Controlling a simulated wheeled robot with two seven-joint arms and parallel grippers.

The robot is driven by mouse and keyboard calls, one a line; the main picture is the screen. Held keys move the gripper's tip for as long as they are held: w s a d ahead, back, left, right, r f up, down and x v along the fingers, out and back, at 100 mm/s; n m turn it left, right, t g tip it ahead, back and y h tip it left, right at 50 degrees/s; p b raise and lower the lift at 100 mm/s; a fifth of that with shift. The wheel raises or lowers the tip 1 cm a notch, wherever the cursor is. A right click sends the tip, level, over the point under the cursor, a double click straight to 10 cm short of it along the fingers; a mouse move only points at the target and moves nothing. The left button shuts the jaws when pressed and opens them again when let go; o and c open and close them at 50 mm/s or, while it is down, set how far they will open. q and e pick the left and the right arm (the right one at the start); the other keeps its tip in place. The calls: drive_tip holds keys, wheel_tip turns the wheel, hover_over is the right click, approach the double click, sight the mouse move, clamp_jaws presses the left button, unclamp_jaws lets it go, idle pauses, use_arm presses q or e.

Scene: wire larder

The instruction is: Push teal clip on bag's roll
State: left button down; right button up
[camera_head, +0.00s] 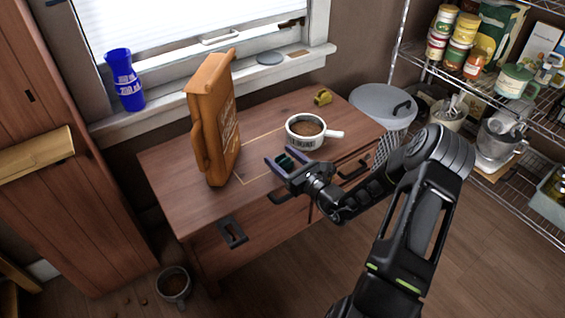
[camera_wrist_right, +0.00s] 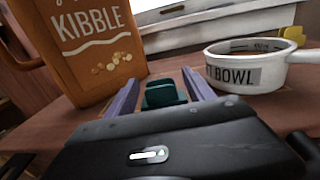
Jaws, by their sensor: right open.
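The orange kibble bag (camera_head: 214,125) stands upright on the wooden cabinet top, with a rolled top edge (camera_head: 212,68). Its lower front shows in the right wrist view (camera_wrist_right: 95,45), where the roll is out of frame. The teal clip (camera_wrist_right: 163,93) lies between the fingers of my right gripper (camera_wrist_right: 160,95); whether a finger touches it I cannot tell. In the head view the right gripper (camera_head: 284,161) is open over the cabinet's front part, right of the bag, with the clip partly hidden between its fingers. My left gripper is not in view.
A white bowl with a handle (camera_head: 305,131) stands just behind the right gripper and also shows in the wrist view (camera_wrist_right: 235,74). A yellow object (camera_head: 322,97) sits at the cabinet's back right. A blue cup (camera_head: 125,80) stands on the windowsill. Wire shelves are at right.

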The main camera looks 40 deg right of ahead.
sight(283, 157)
drive_tip(key=shift+c, duration=0.5)
clamp_jaws()
wheel_tip(283, 157, up, 10)
drive_tip(key=p, duration=0.3)
drive_tip(key=shift+p, duration=0.3)
idle(0.7)
